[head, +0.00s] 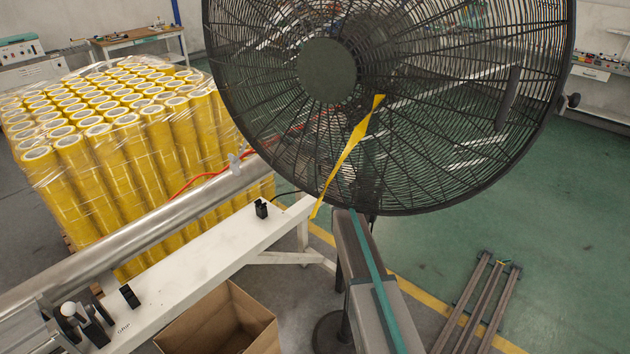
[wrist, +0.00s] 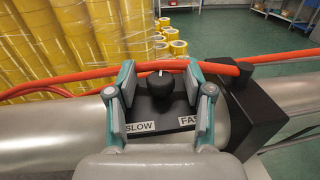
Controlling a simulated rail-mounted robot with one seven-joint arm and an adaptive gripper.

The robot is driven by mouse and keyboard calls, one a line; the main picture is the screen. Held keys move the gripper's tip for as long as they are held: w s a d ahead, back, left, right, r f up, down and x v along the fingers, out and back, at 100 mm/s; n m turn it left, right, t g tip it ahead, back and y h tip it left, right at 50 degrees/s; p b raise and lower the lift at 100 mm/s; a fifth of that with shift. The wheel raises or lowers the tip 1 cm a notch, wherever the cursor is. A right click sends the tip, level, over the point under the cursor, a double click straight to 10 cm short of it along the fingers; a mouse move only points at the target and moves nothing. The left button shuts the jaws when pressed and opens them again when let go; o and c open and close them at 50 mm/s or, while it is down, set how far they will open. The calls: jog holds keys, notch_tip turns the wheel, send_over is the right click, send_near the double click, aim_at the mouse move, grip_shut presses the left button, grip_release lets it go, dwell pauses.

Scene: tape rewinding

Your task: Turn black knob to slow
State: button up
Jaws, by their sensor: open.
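The black knob (wrist: 158,90) sits on a dark panel (wrist: 150,112) in the middle of the wrist view. A small white mark shows at its top, pointing away from me and slightly right. The "SLOW" label (wrist: 141,127) is at the panel's near left. The "FAST" label (wrist: 188,121) is at the near right, partly covered by a finger. My gripper (wrist: 160,76) is open, with one teal-and-grey finger on each side of the knob. Gaps show between the fingers and the knob. I cannot make out the knob in the head view.
An orange-red hose (wrist: 235,68) runs just behind the knob, close to the fingertips. A black block (wrist: 252,110) stands right of the panel on the metal tube (wrist: 60,132). Yellow tape rolls (head: 110,135) stand behind. A large fan (head: 450,110) fills the head view's upper right.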

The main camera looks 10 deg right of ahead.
jog(key=shift+s+a+f+m+t+h+b, duration=0.15)
jog(key=shift+m+t+h, duration=0.1)
jog(key=shift+m+h, duration=0.25)
jog(key=shift+r+m+t+h+b, duration=0.15)
jog(key=shift+m+t+h, duration=0.15)
jog(key=shift+h, duration=0.4)
jog(key=h+b, duration=0.1)
jog(key=m+h+b, duration=0.1)
jog(key=shift+f+m+t+b, duration=0.3)
jog(key=shift+f+t, duration=0.05)
jog(key=shift+f, duration=0.05)
jog(key=m+h+b, duration=0.1)
jog(key=h+b, duration=0.1)
jog(key=b, duration=0.2)
jog(key=shift+h, duration=0.3)
jog(key=m+b, duration=0.1)
jog(key=b, duration=0.1)
jog(key=shift+h+b, duration=0.4)
